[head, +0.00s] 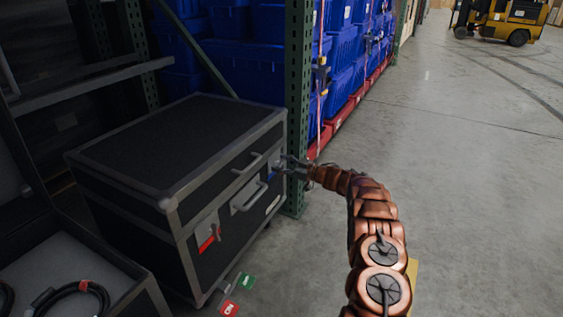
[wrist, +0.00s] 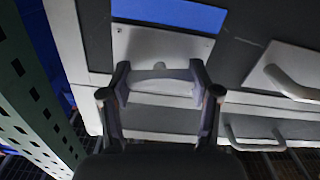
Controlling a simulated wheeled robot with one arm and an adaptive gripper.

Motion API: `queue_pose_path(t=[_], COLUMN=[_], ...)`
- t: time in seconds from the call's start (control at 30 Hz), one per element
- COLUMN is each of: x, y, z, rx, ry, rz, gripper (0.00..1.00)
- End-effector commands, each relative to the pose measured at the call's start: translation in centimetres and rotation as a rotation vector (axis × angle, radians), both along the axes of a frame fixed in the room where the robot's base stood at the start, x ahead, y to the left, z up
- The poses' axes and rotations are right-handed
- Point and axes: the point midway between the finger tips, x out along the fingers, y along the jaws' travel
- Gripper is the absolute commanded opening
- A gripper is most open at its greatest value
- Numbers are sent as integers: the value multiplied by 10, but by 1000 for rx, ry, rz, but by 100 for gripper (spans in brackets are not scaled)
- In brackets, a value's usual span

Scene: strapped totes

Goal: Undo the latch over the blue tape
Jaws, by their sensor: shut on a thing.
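The black case (head: 150,150) with grey metal edges stands in front of the rack. The blue tape (wrist: 180,12) is a flat strip at the top of the wrist view, beside a pale metal latch plate (wrist: 150,45). The latch (wrist: 160,73) lies between the fingers of my gripper (wrist: 161,84), which is shut on it at the case front. In the head view my gripper (head: 288,165) reaches the right end of the case front, hiding most of that latch. Another latch (head: 206,230) with red tape (head: 209,240) is at the left of the front.
A large handle (head: 248,198) and a lid handle (head: 247,163) stick out between the latches. A green rack post (head: 297,100) stands close to my gripper. An open case (head: 75,265) is at the left. The floor at right is clear up to a yellow forklift (head: 500,20).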

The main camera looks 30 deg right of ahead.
Motion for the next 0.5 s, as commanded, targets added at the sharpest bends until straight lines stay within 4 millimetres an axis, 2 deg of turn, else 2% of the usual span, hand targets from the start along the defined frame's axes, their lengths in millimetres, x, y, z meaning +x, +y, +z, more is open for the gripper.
queue_pose_path(t=[0.5], x=[0], y=[2], z=[3], rx=[-413], ry=[-249], rz=[0], gripper=[27])
